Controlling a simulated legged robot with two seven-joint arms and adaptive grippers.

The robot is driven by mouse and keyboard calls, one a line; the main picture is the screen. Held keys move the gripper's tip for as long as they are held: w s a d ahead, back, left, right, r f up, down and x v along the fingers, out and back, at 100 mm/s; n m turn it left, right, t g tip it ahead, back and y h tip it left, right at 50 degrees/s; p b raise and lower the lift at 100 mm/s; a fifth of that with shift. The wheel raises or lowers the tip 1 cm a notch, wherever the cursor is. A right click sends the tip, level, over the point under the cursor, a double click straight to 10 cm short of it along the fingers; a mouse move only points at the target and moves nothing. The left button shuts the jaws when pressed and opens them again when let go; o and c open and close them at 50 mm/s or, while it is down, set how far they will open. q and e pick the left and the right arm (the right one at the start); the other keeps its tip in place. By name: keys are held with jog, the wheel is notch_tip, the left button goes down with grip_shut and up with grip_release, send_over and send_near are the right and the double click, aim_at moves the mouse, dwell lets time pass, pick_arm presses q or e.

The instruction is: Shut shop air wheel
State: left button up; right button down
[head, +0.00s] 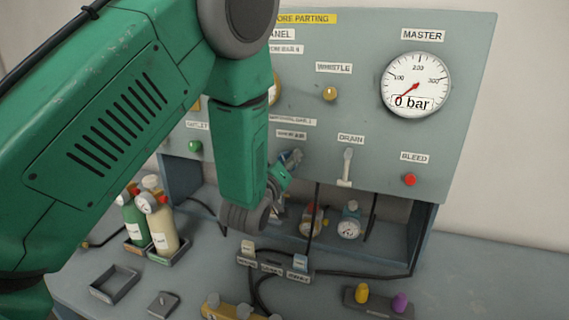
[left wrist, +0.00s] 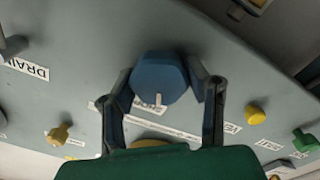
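The blue shop air wheel (left wrist: 158,80) shows in the left wrist view, standing out from the grey panel with a small pale mark on its face. My left gripper (left wrist: 161,92) has one dark finger on each side of it, and both fingertips appear to press against its sides. In the head view my left gripper (head: 287,166) is at the panel under the middle labels, left of the drain lever (head: 346,166). The green arm hides much of the panel's left part there. My right gripper is not in view.
The panel carries a master gauge (head: 416,84) reading 0 bar, a yellow whistle knob (head: 329,93), a red bleed button (head: 410,180) and a green button (head: 195,146). Bottles (head: 162,228) stand at the left on the bench. The bench's right part (head: 500,275) is clear.

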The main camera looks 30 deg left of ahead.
pick_arm(q)
jog(key=shift+s+d+f+g, duration=0.1)
jog(key=shift+d+f+g, duration=0.2)
jog(key=shift+d+f, duration=0.1)
jog(key=shift+s+a, duration=0.1)
jog(key=shift+a, duration=0.25)
jog(key=shift+d+f, duration=0.1)
jog(key=m+b, duration=0.1)
jog(key=m, duration=0.1)
jog(key=shift+d+m, duration=0.1)
jog(key=shift+m, duration=0.2)
jog(key=shift+m+b, duration=0.45)
jog(key=shift+m, duration=0.75)
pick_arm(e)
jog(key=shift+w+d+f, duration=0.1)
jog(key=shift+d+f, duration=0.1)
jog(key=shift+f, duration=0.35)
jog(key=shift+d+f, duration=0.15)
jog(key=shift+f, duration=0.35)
pick_arm(q)
jog(key=o, duration=1)
jog(key=shift+o, duration=0.9)
jog(key=shift+r, duration=0.2)
